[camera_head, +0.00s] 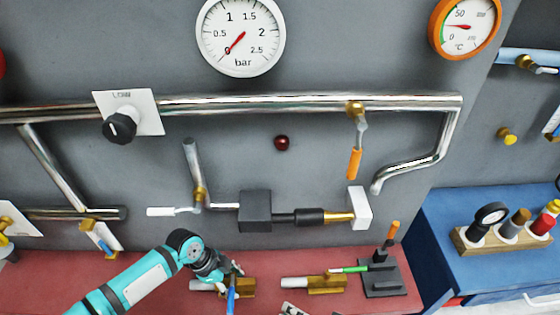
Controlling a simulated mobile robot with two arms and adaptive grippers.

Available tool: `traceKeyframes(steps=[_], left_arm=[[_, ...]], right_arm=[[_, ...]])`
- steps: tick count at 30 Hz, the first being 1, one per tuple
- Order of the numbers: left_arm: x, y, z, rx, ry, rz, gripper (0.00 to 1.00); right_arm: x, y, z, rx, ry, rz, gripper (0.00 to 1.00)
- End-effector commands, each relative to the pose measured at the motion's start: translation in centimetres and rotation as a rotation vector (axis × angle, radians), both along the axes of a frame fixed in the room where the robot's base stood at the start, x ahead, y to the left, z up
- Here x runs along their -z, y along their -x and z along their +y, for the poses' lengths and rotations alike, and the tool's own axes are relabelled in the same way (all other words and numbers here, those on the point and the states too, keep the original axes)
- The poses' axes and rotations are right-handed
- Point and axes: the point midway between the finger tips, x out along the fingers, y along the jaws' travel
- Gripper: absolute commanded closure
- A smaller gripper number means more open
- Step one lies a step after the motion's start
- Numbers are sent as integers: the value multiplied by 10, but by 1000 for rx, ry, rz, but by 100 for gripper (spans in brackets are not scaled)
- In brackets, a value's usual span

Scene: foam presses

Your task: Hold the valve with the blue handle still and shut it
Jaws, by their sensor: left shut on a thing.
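The valve with the blue handle is a brass body (245,286) with a pale pipe stub at its left, low on the red bench top. Its blue handle (231,296) points toward the bottom of the picture. My left gripper (233,274) comes in from the left and is shut at the valve, on the blue handle as far as I can see. The dark fingers hide part of the valve, so the exact grip is unclear. My right gripper is not in view.
A similar brass valve (326,284) with a green handle lies just to the right, close to a dark stand (383,280). An orange-handled valve (354,163) hangs from the steel pipe (260,103). A blue bench (438,240) carries a wooden rack (501,239).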

Motion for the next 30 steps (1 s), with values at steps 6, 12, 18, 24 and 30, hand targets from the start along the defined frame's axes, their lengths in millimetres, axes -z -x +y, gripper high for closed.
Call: traceKeyframes(steps=[6, 12, 18, 24, 30], left_arm=[[-1, -1, 0, 0, 1, -2, 40], [-1, 0, 0, 0, 1, -1, 26], [-1, -1, 0, 0, 0, -1, 26], [-22, -2, 10, 1, -1, -5, 26], [-46, -2, 42, -5, -6, 1, 26]], right_arm=[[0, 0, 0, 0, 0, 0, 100], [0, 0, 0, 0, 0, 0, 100], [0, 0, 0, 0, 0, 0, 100], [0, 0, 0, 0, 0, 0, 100], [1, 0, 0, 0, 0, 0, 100]])
